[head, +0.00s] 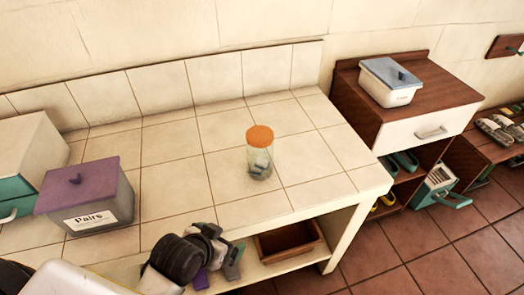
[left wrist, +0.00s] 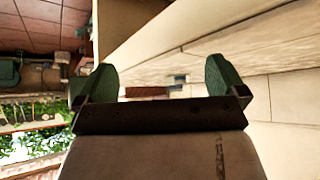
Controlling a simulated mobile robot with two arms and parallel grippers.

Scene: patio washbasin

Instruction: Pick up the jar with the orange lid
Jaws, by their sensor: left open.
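The jar with the orange lid (head: 260,152) stands upright on the tiled counter (head: 210,195), right of its middle. It is clear, with something greyish in its lower part. My left gripper (head: 236,262) is in front of the counter's front edge, below and left of the jar and apart from it. In the left wrist view its two green fingers (left wrist: 165,85) are spread wide with nothing between them. The jar does not show in the left wrist view. My right gripper is in neither view.
A purple-lidded box labelled "Pairs" (head: 90,197) and a white and teal drawer box (head: 30,165) stand on the counter's left. A brown tray (head: 288,242) sits on the shelf below. A wooden cabinet (head: 420,110) bears a blue-lidded container (head: 390,82). Counter around the jar is clear.

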